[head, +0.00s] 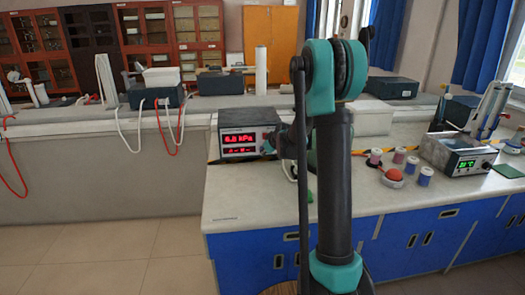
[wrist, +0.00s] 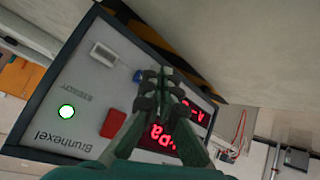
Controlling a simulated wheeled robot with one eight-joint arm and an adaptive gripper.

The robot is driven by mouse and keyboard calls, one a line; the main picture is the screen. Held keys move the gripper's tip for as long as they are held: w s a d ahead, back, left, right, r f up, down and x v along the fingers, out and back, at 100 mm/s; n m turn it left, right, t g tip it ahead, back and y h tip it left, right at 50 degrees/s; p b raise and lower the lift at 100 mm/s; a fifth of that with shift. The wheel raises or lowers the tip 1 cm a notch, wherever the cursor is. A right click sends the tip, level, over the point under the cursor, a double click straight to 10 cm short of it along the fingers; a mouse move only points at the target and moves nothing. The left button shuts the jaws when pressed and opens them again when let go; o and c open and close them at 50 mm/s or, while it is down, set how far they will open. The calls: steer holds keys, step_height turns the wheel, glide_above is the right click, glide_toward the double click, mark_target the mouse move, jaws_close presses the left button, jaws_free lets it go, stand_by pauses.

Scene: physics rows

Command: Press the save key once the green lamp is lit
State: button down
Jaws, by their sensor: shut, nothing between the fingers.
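The instrument box (head: 221,152) stands on the bench with a red display reading about 6.0 kPa. Its front panel (wrist: 58,80) fills much of the wrist view, turned almost upside down. A round lamp (wrist: 67,112) on it glows bright white with a green edge, so it looks lit. Contact cannot be told.
A second device (head: 455,155) with a green readout stands on the right bench. Several small spools and a red ball (head: 394,174) lie between. The bench front left of my arm (head: 245,197) is clear.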

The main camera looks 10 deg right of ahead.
steer(key=shift+w, duration=0.15)
steer(key=shift+w, duration=0.25)
steer(key=shift+w, duration=0.4)
stand_by(0.5)
steer(key=shift+w+r, duration=0.15)
steer(key=shift+w, duration=0.2)
stand_by(0.7)
steer(key=shift+s, duration=0.15)
steer(key=shift+s+a, duration=0.2)
steer(key=shift+s, duration=0.5)
steer(key=shift+s+d+f, duration=0.1)
steer(key=shift+s+f, duration=0.05)
steer(key=shift+f, duration=0.05)
